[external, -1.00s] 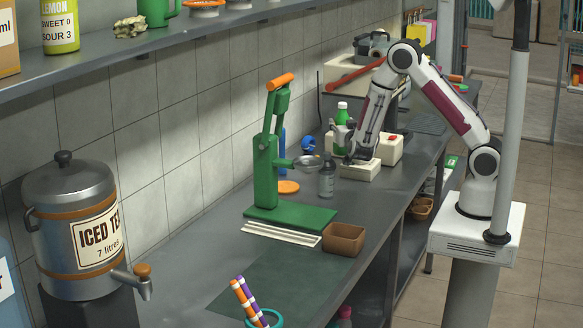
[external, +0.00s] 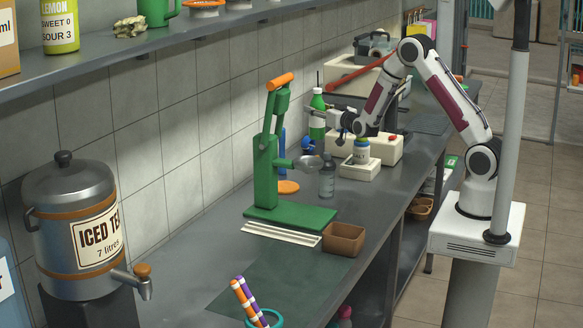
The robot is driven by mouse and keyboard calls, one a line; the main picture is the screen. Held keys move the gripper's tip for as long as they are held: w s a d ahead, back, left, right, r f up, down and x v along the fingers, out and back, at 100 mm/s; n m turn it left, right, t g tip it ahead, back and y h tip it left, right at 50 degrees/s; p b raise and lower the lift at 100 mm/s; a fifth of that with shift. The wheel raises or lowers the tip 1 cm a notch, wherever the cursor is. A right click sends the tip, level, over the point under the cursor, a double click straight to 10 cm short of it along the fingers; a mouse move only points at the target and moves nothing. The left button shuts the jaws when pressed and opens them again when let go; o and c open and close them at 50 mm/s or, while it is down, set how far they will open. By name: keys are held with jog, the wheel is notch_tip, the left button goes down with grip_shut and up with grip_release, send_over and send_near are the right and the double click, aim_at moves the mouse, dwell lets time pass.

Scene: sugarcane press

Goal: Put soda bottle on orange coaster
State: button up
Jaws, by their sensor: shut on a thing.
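The soda bottle (external: 317,127) is green with a white cap and stands upright in my gripper (external: 320,114), to the right of the green press. My gripper is shut on its upper part, coming from the right. Whether the bottle's base is clear of the counter is hard to tell, as its lower end is partly hidden. The orange coaster (external: 288,187) lies flat on the counter, nearer the camera and lower left of the bottle. The press partly hides it, and nothing is seen on it.
A grey bottle (external: 327,177) stands right of the coaster. A brown box (external: 343,239) is in front.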

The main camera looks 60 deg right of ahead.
jog(key=w+a+f+n+y, duration=0.1)
jog(key=w+a+n+y, duration=0.1)
jog(key=a+n+y, duration=0.3)
jog(key=w+a+f+n+y, duration=0.1)
jog(key=a+n+y, duration=0.4)
jog(key=a+y, duration=0.5)
jog(key=shift+w+f+t+y, duration=0.4)
jog(key=shift+w, duration=0.3)
jog(key=shift+f, duration=0.15)
notch_tip(320, 180, down, 6)
dwell(0.5)
jog(key=shift+f, duration=1.85)
jog(key=shift+f, duration=0.2)
